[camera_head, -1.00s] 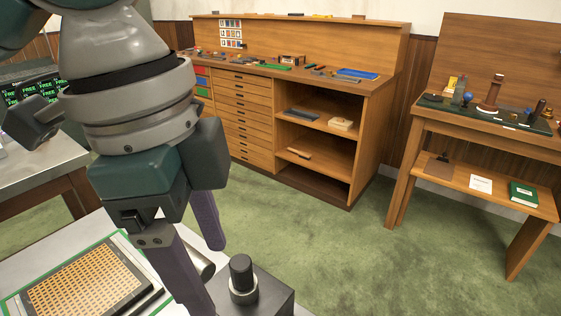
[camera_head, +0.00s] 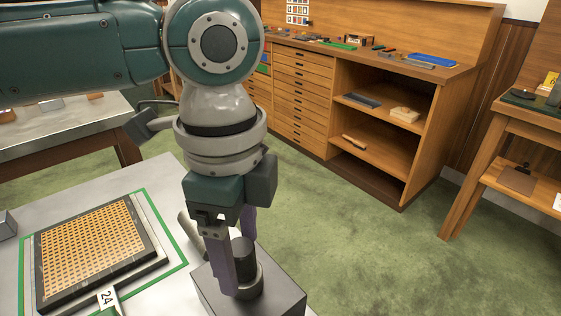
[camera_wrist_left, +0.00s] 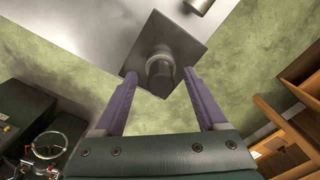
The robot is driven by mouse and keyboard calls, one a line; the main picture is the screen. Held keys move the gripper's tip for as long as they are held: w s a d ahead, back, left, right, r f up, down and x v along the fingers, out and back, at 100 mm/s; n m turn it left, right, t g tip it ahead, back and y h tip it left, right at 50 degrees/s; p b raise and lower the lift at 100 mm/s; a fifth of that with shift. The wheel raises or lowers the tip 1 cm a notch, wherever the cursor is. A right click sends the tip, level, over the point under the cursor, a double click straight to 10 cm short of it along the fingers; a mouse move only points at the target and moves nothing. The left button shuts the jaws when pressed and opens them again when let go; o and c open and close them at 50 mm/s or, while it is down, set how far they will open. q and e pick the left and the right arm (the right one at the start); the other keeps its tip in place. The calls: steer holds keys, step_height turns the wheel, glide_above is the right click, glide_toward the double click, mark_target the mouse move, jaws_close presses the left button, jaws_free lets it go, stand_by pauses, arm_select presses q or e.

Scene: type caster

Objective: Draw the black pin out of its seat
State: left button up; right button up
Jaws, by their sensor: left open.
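The black pin (camera_head: 243,262) stands upright in a lighter ring-shaped seat on a dark grey block (camera_head: 287,297) at the bottom middle of the head view. My left gripper (camera_head: 240,268) points down with one finger in front of the pin and the other mostly hidden behind it. In the left wrist view the pin (camera_wrist_left: 160,68) shows between the open purple fingertips (camera_wrist_left: 160,78), with a gap on each side. The block (camera_wrist_left: 165,40) lies beyond them. My right gripper is not in view.
A metal cylinder (camera_head: 190,234) lies on the pale table just left of the block. A framed orange grid plate (camera_head: 45,290) with a tag marked 24 (camera_head: 106,298) lies further left. A wooden cabinet (camera_head: 303,100) stands across the green floor.

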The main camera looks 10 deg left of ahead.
arm_select(q)
steer(key=shift+f, duration=0.4)
jaws_close()
stand_by(0.9)
stand_by(1.1)
